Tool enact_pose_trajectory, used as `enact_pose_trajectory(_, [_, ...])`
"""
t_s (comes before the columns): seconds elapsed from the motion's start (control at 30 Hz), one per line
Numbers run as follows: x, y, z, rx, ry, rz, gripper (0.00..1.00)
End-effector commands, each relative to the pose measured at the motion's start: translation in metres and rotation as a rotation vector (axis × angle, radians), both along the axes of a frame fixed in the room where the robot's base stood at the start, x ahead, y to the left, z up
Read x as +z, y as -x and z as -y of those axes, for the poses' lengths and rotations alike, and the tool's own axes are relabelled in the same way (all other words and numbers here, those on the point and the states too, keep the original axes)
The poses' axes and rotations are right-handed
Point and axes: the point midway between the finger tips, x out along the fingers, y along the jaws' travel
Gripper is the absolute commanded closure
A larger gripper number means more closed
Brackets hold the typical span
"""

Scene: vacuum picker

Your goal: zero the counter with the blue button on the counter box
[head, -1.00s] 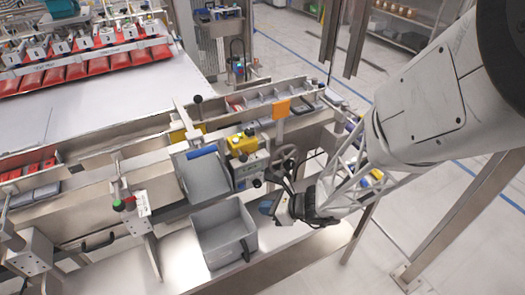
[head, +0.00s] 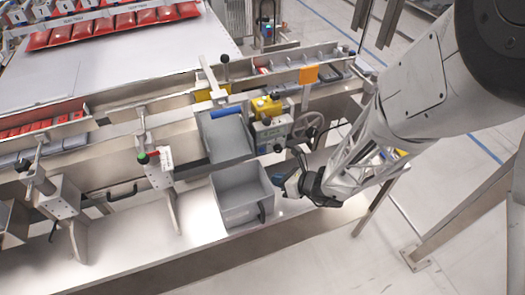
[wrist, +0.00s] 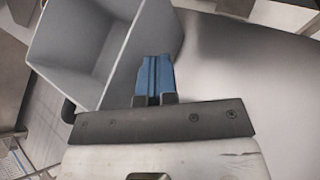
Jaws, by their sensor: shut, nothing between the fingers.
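The counter box (head: 271,136) is a small light-grey box with dark knobs on the front of the machine rail, below a yellow housing (head: 265,107). Its blue button is too small to make out in the head view. My gripper (head: 279,179) hangs below the counter box, right beside the grey bin, and is apart from the box. In the wrist view its blue fingers (wrist: 155,76) are shut together with nothing between them. The counter box is not in the wrist view.
An open grey bin (head: 243,212) stands on the steel shelf left of my gripper. A grey chute (head: 228,139) is above it. A handwheel (head: 307,125) sits right of the counter box. An orange plate (head: 308,74) rises behind.

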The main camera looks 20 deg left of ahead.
Motion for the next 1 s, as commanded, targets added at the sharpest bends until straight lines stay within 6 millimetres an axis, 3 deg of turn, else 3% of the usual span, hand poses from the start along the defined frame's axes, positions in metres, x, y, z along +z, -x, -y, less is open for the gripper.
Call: enact_pose_trajectory(1.0, [0.000, -0.057, -0.057, 0.000, 0.000, 0.000, 1.00])
